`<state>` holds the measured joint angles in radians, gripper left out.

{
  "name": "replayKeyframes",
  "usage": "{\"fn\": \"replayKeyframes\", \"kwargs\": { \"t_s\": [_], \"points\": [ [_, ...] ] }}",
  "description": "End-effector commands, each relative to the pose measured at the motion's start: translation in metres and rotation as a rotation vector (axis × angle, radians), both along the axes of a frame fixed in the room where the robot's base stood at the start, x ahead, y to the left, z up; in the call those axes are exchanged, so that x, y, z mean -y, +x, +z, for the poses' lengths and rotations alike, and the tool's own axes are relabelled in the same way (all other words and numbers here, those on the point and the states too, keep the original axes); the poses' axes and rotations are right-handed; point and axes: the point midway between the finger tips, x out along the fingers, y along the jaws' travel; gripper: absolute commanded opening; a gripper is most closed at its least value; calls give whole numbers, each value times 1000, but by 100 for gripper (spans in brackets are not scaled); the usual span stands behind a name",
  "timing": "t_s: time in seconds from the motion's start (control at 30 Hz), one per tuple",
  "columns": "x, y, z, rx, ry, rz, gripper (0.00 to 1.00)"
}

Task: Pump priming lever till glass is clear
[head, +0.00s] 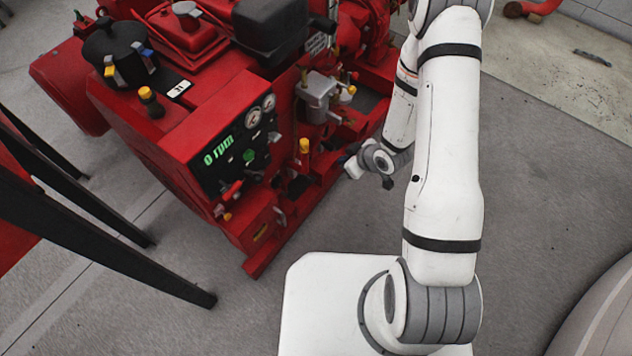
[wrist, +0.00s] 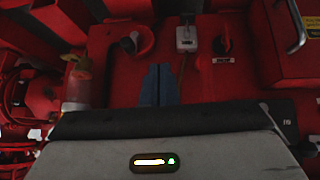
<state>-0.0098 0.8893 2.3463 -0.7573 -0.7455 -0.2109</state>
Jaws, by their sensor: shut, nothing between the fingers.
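My gripper (wrist: 158,85) shows in the wrist view as two blue-grey fingers pressed together, empty, in front of a red panel. In the head view my gripper (head: 350,165) is at the right side of the red pumpset, partly hidden by my wrist. A small light-grey fitting with a thin upright stem (wrist: 187,38) is above and right of the fingertips. I cannot tell for certain which part is the priming lever.
The control panel (head: 235,140) reads 0 rpm and has gauges and a green button. A yellow-capped part (head: 304,146) stands beside it. Grey floor (head: 540,210) is open at right.

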Motion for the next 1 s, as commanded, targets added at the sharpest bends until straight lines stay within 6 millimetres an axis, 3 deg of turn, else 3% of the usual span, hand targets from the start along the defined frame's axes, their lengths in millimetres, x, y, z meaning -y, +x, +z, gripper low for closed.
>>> {"fn": "replayKeyframes", "kwargs": {
  "t_s": [0.03,0.2,0.77,1.0],
  "points": [
    [-6,-7,-22,-4,27,18,0],
    [-20,-21,-49,2,98,63,0],
    [-28,-25,-58,6,128,78,0],
    [-47,-14,-84,5,128,80,0]
  ]
}}
